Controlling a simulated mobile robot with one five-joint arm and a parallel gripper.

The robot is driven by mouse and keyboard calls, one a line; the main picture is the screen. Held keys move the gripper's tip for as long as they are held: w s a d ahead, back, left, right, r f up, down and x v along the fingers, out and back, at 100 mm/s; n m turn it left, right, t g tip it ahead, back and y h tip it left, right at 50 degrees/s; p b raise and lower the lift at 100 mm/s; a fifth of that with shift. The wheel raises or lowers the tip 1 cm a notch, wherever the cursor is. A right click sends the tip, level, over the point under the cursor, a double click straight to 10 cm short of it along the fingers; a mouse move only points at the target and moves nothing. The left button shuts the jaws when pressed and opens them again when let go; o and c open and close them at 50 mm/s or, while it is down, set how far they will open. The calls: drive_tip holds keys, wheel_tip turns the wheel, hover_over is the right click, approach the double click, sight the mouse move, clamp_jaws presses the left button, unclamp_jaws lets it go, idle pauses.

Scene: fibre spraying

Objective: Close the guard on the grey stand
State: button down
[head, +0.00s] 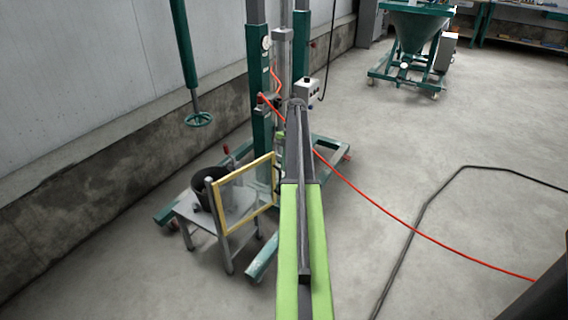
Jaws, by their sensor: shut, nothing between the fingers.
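The grey stand (243,233) is a small low table on the floor, left of centre. The guard (249,166) is a clear panel in a yellow frame. It stands upright along the stand's right side, beside a grey post (215,197) at the front. Its far end reaches toward the green machine column. I cannot tell exactly how far open it is. A dark bucket (200,188) sits on the stand behind the post. My green and grey arm reaches up the middle, right of the guard and apart from it in the picture. My gripper's fingers are not visible.
A green machine column (262,125) with green floor legs (262,258) stands close behind the stand. A red hose (385,212) and a black cable (425,210) cross the floor at right.

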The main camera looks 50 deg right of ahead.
drive_tip(key=w+r+p, duration=0.4)
drive_tip(key=r+p, duration=0.3)
drive_tip(key=r, duration=0.1)
drive_tip(key=w+a+r+m+t+b, duration=0.1)
drive_tip(key=w+a+m+t+b, duration=0.3)
drive_tip(key=a+m+t+b, duration=0.55)
drive_tip(key=s+d+f+m+t+h+b, duration=0.35)
drive_tip(key=s+m+t+b, duration=0.5)
drive_tip(key=b, duration=0.55)
drive_tip(key=m+h+b, duration=0.3)
drive_tip(key=b, duration=0.6)
approach(272, 158)
drive_tip(key=w, duration=0.4)
drive_tip(key=w+d, duration=0.1)
drive_tip(key=w, duration=0.1)
drive_tip(key=shift+w+f+p, duration=0.1)
drive_tip(key=shift+w+p, duration=0.2)
drive_tip(key=shift+w, duration=0.1)
